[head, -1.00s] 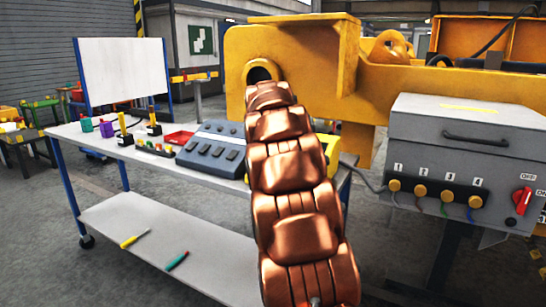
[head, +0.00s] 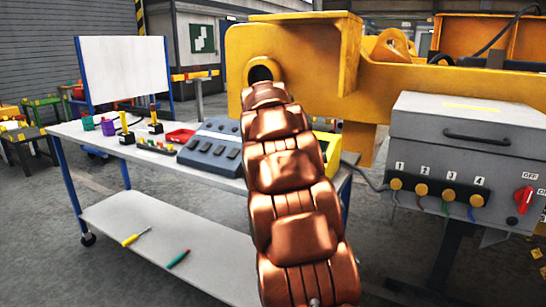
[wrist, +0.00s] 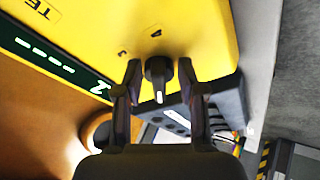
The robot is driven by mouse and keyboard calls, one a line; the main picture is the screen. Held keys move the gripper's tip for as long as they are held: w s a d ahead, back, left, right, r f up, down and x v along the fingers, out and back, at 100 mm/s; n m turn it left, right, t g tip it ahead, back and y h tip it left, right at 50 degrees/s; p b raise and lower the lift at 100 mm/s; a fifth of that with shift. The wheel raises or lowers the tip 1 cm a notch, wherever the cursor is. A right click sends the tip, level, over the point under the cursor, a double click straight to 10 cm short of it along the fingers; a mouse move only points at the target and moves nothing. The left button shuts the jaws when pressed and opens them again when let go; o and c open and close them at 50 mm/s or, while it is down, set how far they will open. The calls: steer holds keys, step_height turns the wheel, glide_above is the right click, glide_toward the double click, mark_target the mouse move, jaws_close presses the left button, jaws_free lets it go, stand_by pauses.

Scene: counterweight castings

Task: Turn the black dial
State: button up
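The black dial (wrist: 158,72) sits on the face of a yellow tester box (wrist: 195,30) in the wrist view. It has a raised grip with a white mark at its lower end, and the printed numbers 3 and 4 stand beside it. My gripper (wrist: 159,72) is open, with one finger on each side of the dial and small gaps showing between. Whether a finger touches it is hard to tell. In the head view the yellow box (head: 330,150) is mostly behind my copper-coloured arm; the dial and my gripper are hidden there.
The box stands on a grey workbench (head: 190,222), beside a grey pedal-like unit (head: 212,148) and a red tray (head: 181,135). A large yellow casting (head: 300,55) rises behind. A grey control box (head: 470,130) with a red switch (head: 523,200) stands at right.

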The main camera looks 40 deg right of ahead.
steer(key=v, duration=1.2)
stand_by(0.6)
